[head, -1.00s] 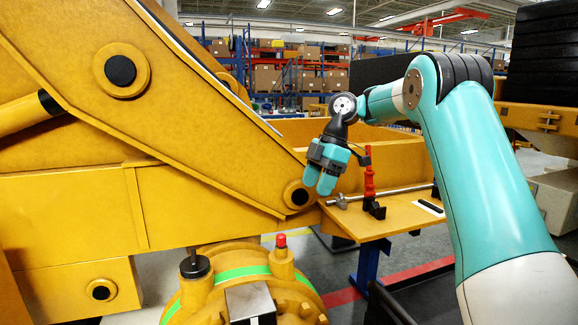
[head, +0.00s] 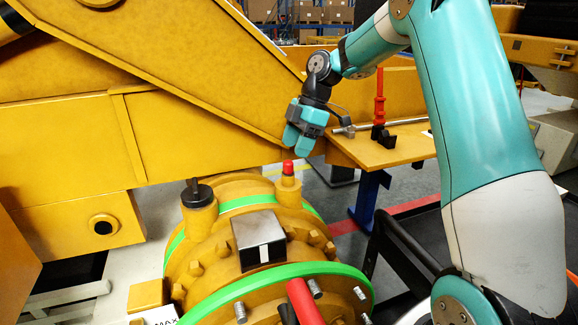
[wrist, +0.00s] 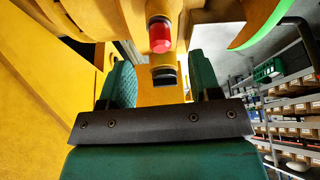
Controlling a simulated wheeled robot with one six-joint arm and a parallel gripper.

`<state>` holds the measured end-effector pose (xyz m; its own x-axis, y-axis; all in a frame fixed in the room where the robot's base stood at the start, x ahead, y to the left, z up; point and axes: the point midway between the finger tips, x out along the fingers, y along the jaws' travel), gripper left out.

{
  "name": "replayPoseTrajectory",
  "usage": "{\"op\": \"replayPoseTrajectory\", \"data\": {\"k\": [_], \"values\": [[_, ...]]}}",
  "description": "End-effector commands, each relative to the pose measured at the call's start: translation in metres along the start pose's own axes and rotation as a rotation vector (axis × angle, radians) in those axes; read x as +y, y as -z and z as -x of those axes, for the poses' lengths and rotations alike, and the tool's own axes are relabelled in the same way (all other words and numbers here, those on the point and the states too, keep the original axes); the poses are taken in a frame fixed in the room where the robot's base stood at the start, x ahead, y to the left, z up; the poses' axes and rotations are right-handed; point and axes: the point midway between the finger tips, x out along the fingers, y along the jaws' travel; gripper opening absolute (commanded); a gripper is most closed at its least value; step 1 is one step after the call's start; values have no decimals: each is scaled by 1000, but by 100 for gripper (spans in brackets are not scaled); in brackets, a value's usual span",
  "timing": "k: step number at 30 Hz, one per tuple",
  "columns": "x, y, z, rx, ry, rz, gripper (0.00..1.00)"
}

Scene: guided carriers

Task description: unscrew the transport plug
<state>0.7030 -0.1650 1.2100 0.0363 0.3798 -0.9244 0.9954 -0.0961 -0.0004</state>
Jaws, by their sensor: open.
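A small red plug (head: 288,167) stands upright on a yellow boss (head: 287,188) on top of the round yellow housing. A dark plug (head: 196,193) sits on another boss to the left. I cannot tell from looks alone which is the transport plug. My gripper (head: 298,143) is open and empty, pointing down, just above the red plug in the head view, apparently apart from it. In the wrist view the red plug (wrist: 159,36) shows beyond the teal fingers (wrist: 163,85), near the top middle. A dark-ended yellow part shows below it.
A yellow beam (head: 75,150) rises close behind and left of my gripper. A bench (head: 385,150) with a red upright tool (head: 379,100) and a metal bar is to the right. Green bands (head: 270,275), a metal block (head: 258,240) and bolts are on the housing.

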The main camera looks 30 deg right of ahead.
Motion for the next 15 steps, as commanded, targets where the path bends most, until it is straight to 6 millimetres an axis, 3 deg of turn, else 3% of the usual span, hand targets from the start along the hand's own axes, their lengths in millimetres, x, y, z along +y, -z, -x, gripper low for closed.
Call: {"op": "replayPoseTrajectory", "data": {"k": [6, 15], "values": [[0, 2, -37, 2, 5, 1, 57], [0, 1, -56, 0, 1, 1, 57]]}}
